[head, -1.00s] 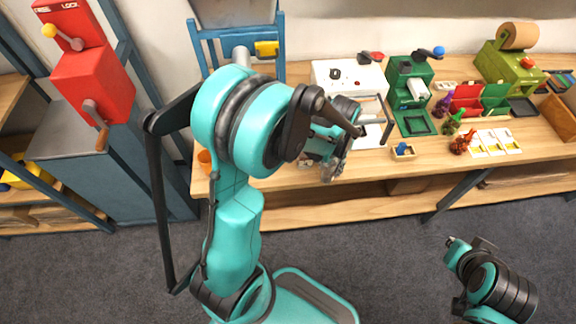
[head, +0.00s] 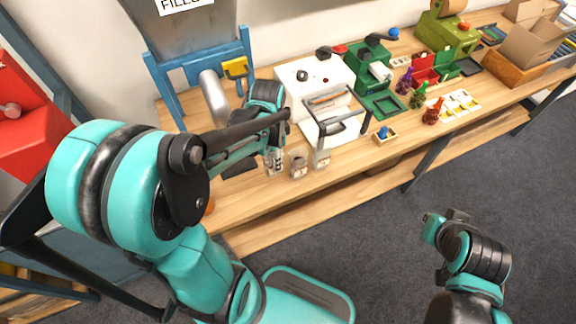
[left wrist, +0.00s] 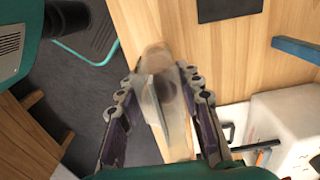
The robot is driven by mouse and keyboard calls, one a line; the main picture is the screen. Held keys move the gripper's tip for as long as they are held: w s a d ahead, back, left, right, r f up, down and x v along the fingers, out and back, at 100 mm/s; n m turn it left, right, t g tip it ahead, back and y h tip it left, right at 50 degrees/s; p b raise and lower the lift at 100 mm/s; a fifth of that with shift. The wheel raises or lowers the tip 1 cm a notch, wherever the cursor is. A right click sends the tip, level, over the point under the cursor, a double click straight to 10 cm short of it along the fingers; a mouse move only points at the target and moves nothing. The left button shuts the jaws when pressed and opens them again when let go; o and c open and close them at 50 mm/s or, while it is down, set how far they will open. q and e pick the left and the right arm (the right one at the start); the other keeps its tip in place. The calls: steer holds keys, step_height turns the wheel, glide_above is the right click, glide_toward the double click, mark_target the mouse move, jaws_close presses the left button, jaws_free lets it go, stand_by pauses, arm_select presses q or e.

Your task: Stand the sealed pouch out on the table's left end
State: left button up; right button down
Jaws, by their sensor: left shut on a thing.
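My left gripper (head: 274,158) is over the left part of the table (head: 240,205). In the left wrist view its two fingers (left wrist: 160,100) are shut on a translucent pouch (left wrist: 152,88) with something brown inside. In the head view the held pouch (head: 273,168) shows only small among the fingertips. I cannot tell whether its bottom touches the wood. My right gripper (head: 432,222) is over the floor in front of the table; its fingers are too small and turned to read.
Two similar pouches (head: 299,164) (head: 321,157) stand right of my left gripper. A white sealing machine (head: 311,78) with a dark-handled frame is behind them. A dark mat (head: 238,166) lies to the left, with bare wood around it. A blue stand (head: 165,83) rises behind.

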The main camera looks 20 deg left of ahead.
arm_select(q)
step_height(320, 180, down, 3)
steer(key=shift+s+a+f+b, duration=0.1)
steer(key=shift+s+b, duration=0.05)
steer(key=shift+b, duration=0.35)
step_height(320, 180, down, 4)
steer(key=shift+f+b, duration=0.1)
steer(key=shift+b, duration=0.8)
steer(key=shift+f, duration=0.15)
steer(key=o, duration=1.2)
steer(key=shift+r, duration=0.2)
